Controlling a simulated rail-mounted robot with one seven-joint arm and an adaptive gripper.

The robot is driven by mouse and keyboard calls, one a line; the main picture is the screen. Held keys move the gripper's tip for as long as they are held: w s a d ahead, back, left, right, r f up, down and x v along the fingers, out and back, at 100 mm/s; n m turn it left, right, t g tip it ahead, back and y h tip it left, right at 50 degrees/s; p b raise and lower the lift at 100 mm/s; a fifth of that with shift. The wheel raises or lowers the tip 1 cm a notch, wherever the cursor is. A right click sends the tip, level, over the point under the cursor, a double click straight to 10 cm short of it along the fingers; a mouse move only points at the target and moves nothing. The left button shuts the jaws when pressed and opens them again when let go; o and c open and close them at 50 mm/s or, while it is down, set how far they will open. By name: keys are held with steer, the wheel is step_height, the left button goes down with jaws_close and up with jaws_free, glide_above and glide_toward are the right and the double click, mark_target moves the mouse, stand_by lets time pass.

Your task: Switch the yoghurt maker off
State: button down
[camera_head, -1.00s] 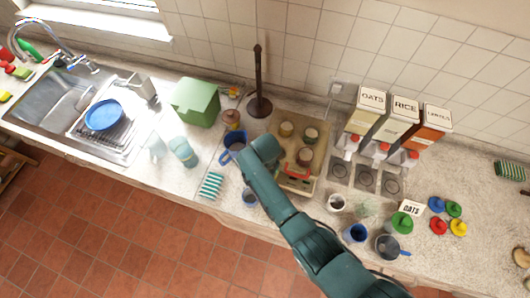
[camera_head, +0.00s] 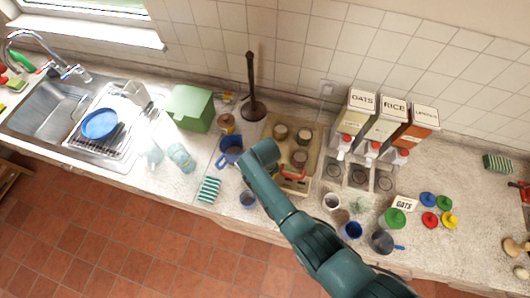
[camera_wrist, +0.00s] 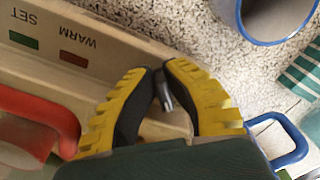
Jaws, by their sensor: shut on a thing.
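The yoghurt maker (camera_head: 283,150) is a beige unit with several jars on it and a red handle (camera_head: 292,177) at its front. In the wrist view its panel (camera_wrist: 110,55) carries the words SET and WARM upside down, with a green patch by SET and a red-brown patch by WARM. My gripper (camera_wrist: 165,92) has yellow and black fingers, shut on a small grey lever (camera_wrist: 165,98) at the panel's edge. The lever is mostly hidden by the fingers, and its setting cannot be told.
Food dispensers (camera_head: 385,120) stand to the right, with cups (camera_head: 351,230) along the front edge.

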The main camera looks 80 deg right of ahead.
steer(key=shift+s+f+n, duration=0.1)
steer(key=shift+n, duration=0.4)
steer(key=c, duration=1.1)
jaws_free()
step_height(320, 180, up, 12)
